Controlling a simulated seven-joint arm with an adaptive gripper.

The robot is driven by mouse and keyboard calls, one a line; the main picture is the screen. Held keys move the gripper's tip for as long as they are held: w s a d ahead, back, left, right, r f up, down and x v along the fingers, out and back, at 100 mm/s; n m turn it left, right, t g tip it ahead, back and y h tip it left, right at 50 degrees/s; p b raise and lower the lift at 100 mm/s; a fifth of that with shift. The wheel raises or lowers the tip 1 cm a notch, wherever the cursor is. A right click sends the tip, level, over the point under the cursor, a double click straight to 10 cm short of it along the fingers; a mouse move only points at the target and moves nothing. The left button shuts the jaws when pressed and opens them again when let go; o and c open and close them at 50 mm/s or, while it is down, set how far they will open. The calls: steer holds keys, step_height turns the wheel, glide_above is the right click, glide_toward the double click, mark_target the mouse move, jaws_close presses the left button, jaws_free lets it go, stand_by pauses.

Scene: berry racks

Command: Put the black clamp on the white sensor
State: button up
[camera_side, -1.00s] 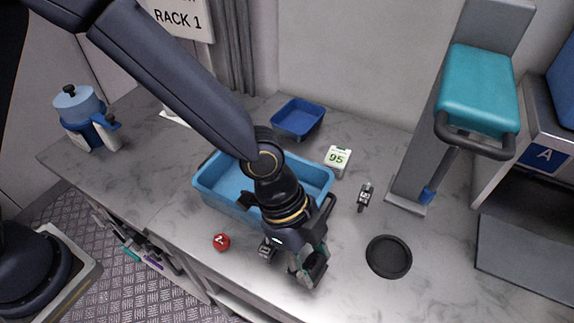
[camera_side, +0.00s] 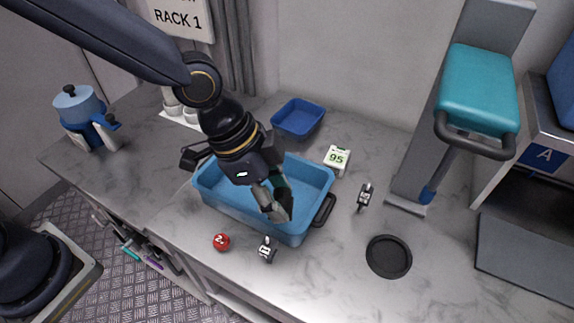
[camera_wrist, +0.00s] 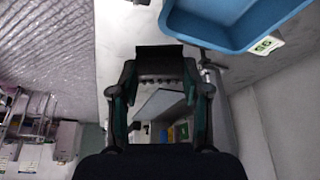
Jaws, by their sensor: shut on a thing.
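My gripper (camera_side: 276,203) points down over the front right part of the blue basin. Its jaws are closed on a dark thing (camera_wrist: 160,62), which spans the space between the fingers in the wrist view. It looks like the black clamp, but its shape is partly hidden. A small white box marked 95 (camera_side: 337,159), which looks like the white sensor, stands behind the basin's right end. It also shows in the wrist view (camera_wrist: 266,45). My gripper is in front and left of it, apart from it.
The blue basin (camera_side: 213,199) has a black handle (camera_side: 324,210) at its right. A red ball (camera_side: 221,242) and small black-and-white devices (camera_side: 267,250) (camera_side: 364,196) lie nearby. A black dish (camera_side: 389,257) is at right, a blue tray (camera_side: 299,118) behind.

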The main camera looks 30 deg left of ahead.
steer(key=w+a+r+n+t+y, duration=0.1)
steer(key=w+a+n, duration=0.15)
steer(key=w, duration=0.45)
steer(key=w+a+r+n, duration=0.1)
steer(key=w+a+n, duration=0.15)
steer(key=w, duration=0.45)
glide_above(341, 155)
steer(key=s+a, duration=0.1)
steer(key=shift+m, duration=0.3)
step_height(341, 155, down, 10)
steer(key=shift+s+r, duration=0.15)
steer(key=shift+w+f, duration=0.2)
steer(key=shift+f, duration=1.55)
steer(key=o, duration=0.8)
steer(key=shift+f, duration=0.15)
